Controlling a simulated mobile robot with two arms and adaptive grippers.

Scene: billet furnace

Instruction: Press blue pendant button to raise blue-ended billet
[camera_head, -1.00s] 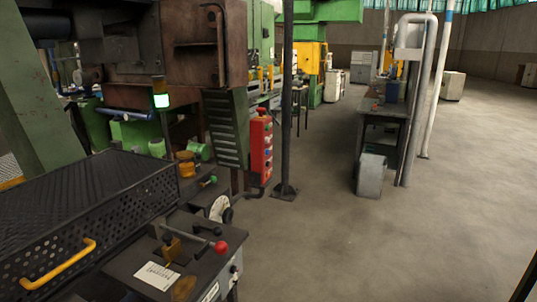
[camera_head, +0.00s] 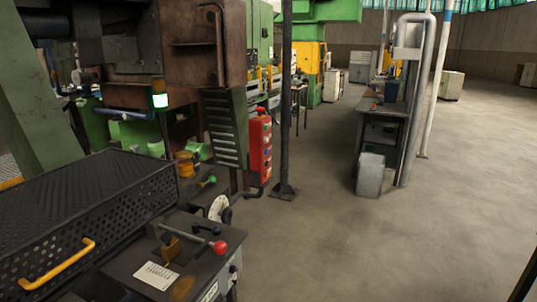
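A red pendant box (camera_head: 260,150) hangs upright beside the green slatted panel, left of the dark post. It carries several coloured buttons in a column. A small blue button (camera_head: 267,155) shows about midway down its face, though it is tiny at this distance. No billet with a blue end can be made out. Neither of my grippers is in view.
A control console (camera_head: 205,262) with a red-knobbed lever and a black mesh guard (camera_head: 95,210) with a yellow handle fill the lower left. A dark post (camera_head: 286,120) stands right of the pendant. A workbench (camera_head: 378,135) stands further right. The floor (camera_head: 330,240) between is clear.

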